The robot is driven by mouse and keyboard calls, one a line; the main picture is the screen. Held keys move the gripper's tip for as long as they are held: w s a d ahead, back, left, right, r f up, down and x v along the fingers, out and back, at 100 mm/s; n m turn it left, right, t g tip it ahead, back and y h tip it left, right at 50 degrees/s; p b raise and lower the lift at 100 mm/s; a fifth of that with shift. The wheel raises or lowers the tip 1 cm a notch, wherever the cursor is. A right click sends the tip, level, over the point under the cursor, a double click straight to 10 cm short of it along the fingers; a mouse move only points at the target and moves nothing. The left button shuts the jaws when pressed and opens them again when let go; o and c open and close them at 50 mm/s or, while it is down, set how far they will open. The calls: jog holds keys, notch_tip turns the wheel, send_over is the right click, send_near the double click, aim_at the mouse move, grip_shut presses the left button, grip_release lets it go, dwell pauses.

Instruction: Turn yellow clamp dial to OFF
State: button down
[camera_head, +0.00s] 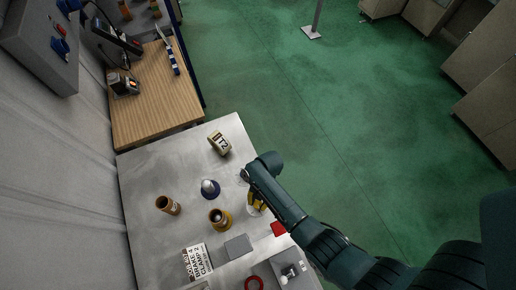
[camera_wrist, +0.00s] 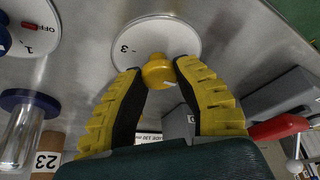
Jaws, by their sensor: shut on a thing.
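The yellow dial (camera_wrist: 158,72) sits at the near edge of a round white plate (camera_wrist: 160,32) marked 3 in the wrist view. My gripper (camera_wrist: 158,70) is shut on the dial, with a yellow-and-black finger on each side. A small white line shows on the dial, but its setting cannot be read. In the head view, my gripper (camera_head: 257,198) reaches down at the right edge of the metal table, and the dial cannot be made out behind it. Part of the white plate (camera_head: 254,210) shows below the fingers.
Blue-capped (camera_head: 209,188), brown (camera_head: 167,205) and yellow-based (camera_head: 220,220) cylinders and a T2 block (camera_head: 219,143) stand on the table (camera_head: 150,170). A red part (camera_head: 278,229) is near my arm.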

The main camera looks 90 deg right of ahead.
jog(key=shift+s+a+f+n, duration=0.1)
jog(key=shift+f+n, duration=0.1)
jog(key=shift+n, duration=0.2)
jog(key=c, duration=0.6)
grip_release()
jog(key=shift+r, duration=0.1)
jog(key=shift+c, duration=0.2)
jog(key=shift+r, duration=0.1)
jog(key=v, duration=1.1)
jog(key=shift+d+r, duration=0.35)
